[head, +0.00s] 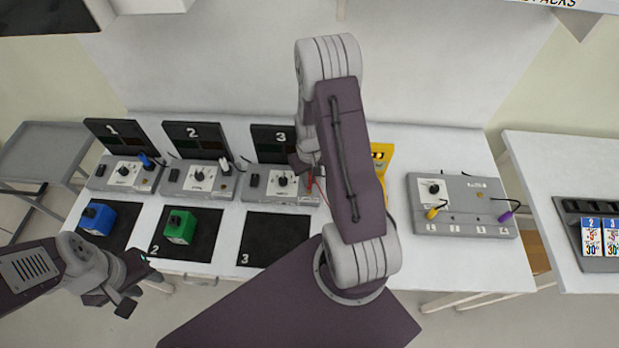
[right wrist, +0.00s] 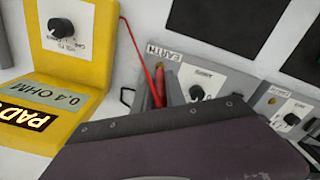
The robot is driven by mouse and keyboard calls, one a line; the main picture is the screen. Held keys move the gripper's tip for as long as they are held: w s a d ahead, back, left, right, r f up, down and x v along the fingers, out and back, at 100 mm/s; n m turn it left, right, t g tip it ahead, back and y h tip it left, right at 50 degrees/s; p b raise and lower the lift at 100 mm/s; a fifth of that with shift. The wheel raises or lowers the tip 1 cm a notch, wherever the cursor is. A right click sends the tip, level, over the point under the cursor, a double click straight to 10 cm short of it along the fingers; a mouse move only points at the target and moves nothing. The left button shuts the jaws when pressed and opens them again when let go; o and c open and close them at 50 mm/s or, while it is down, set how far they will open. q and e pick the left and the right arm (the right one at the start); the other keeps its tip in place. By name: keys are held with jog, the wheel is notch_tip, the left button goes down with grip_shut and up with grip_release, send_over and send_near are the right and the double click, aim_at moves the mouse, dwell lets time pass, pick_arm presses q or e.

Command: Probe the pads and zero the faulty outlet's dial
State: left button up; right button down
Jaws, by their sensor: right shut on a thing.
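My right gripper (head: 309,168) is beside station 3 and is shut on a red probe. The probe (right wrist: 160,84) with its red lead shows in the right wrist view, near a panel edge marked EARTH; I cannot tell if its tip touches. The yellow meter (head: 382,153) is partly hidden behind my right arm; the right wrist view shows its knob and a 0.4 OHM reading with PAD text. Grey dial units stand at station 1 (head: 125,174), station 2 (head: 198,180) and station 3 (head: 279,184). My left gripper (head: 132,287) is open and empty at the lower left.
A blue block (head: 97,219) and a green block (head: 180,226) sit on black mats; mat 3 (head: 274,240) is bare. A grey panel (head: 462,206) with a dial, yellow and purple plugs stands at right. A side table (head: 545,160) holds a dark card tray (head: 588,235).

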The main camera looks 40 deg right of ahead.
dwell(0.4)
notch_tip(320, 180, up, 7)
jog(key=p, duration=0.6)
dwell(0.9)
